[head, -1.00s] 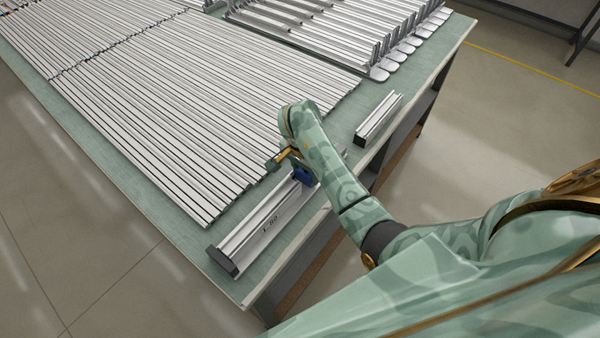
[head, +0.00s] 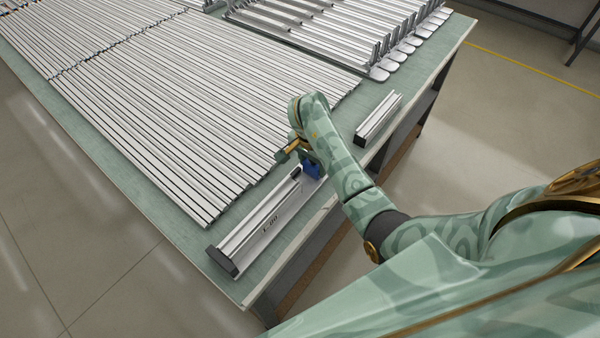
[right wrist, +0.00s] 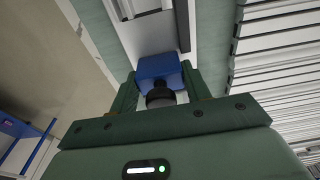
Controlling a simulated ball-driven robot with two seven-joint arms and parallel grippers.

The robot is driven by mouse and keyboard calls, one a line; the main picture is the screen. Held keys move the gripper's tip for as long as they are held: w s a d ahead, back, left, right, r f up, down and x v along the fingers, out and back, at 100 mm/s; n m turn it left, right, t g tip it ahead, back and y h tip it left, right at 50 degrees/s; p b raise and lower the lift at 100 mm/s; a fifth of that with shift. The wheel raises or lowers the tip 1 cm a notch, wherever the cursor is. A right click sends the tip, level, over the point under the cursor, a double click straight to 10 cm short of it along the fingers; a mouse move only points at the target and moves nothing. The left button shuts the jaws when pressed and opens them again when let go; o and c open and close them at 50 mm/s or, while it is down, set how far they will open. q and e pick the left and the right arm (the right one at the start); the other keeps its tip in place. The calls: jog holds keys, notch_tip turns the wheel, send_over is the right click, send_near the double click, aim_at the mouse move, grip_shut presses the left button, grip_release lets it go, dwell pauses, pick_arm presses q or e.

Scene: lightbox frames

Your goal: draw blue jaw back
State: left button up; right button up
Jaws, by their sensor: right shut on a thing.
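The blue jaw (head: 312,169) is at the far end of a long aluminium fixture (head: 262,222) near the table's front edge. The fixture has a black end piece at its near end and small printed marks on its side. My right gripper (head: 307,157) is shut on the blue jaw, partly hidden by my wrist. In the right wrist view the blue jaw (right wrist: 158,69) sits between the two green fingers (right wrist: 159,84), with a dark round knob below it. My left gripper is out of view.
Many aluminium profiles (head: 165,100) lie side by side on the green-topped table (head: 110,165), close to the fixture. A short profile (head: 378,118) lies beyond my right wrist. Bent metal parts (head: 390,60) lie at the back.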

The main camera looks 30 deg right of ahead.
jog(key=shift+w+d+r, duration=0.15)
jog(key=shift+d+r, duration=0.05)
jog(key=shift+d, duration=0.2)
dwell(1.4)
jog(key=o, duration=1.2)
jog(key=shift+d+f, duration=0.1)
jog(key=shift+f, duration=0.05)
jog(key=shift+c, duration=0.2)
jog(key=shift+a+r, duration=0.25)
jog(key=shift+r, duration=0.1)
notch_tip(320, 180, up, 16)
jog(key=a+p, duration=0.1)
jog(key=p, duration=0.7)
jog(key=shift+s+a+f, duration=0.25)
jog(key=shift+s, duration=0.15)
